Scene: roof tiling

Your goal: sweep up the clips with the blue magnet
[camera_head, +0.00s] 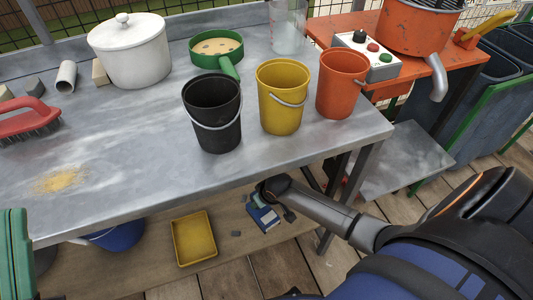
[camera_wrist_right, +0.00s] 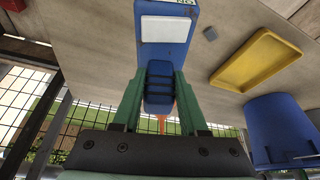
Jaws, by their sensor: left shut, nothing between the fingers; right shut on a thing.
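My right gripper (camera_wrist_right: 155,95) is shut on the blue magnet (camera_wrist_right: 165,65), a blue block with a white plate on its face, seen large in the right wrist view. In the head view my right arm reaches under the table's right end, and the magnet (camera_head: 264,218) shows over the wooden lower shelf. Small dark grey pieces lie there, one (camera_head: 236,233) beside the yellow tray (camera_head: 194,238); it also shows in the right wrist view (camera_wrist_right: 210,33). I cannot tell whether they are clips. My left gripper (camera_head: 17,255) is shut and empty at the lower left.
The metal table top (camera_head: 130,185) is above my right gripper, and a table leg (camera_head: 365,170) stands close to the arm. A blue bucket (camera_head: 115,236) stands under the table. Black (camera_head: 212,115), yellow (camera_head: 282,97) and orange (camera_head: 341,84) buckets stand on top.

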